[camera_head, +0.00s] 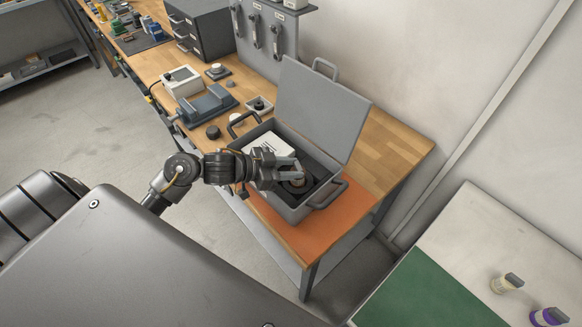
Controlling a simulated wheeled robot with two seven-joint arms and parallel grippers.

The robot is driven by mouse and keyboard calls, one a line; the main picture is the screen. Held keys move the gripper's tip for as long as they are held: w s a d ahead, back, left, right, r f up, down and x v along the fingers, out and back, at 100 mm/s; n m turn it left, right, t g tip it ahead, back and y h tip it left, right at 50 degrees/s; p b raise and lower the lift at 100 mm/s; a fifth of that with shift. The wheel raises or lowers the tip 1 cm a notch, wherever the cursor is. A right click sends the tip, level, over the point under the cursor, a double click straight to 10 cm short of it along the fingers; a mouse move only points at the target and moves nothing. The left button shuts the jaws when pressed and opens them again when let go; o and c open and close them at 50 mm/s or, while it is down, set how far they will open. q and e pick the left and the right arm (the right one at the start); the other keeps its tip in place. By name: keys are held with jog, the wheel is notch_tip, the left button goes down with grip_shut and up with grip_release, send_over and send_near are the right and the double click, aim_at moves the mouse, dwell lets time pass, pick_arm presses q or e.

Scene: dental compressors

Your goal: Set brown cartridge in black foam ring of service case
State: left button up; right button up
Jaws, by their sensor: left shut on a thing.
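The grey service case (284,211) stands open on the wooden bench, its lid (318,108) tilted up at the back. Dark foam (317,168) lines its inside, and a white printed sheet (266,145) shows at its left. My left gripper (296,179) reaches over the front edge into the case and is shut on the brown cartridge (298,182). Only a small brown part of the cartridge shows between the fingers. The black foam ring is hidden or too dark to tell from the foam, so I cannot tell whether the cartridge sits in it. My right gripper is not in view.
A blue-grey vise-like fixture (207,105), a white meter box (182,82) and small dark parts stand left of the case. Grey drawers (200,28) are behind. The bench (397,150) is clear right of the case.

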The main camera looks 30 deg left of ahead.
pick_arm(q)
jog(key=shift+p, duration=0.35)
dwell(0.5)
jog(key=shift+f+b, duration=0.55)
jog(key=shift+f, duration=0.3)
dwell(0.3)
jog(key=o, duration=0.7)
jog(key=p+v, duration=0.6)
jog(key=v, duration=0.5)
jog(key=shift+r+p, duration=0.15)
jog(key=shift+p, duration=0.15)
jog(key=shift+d, duration=0.1)
dwell(0.4)
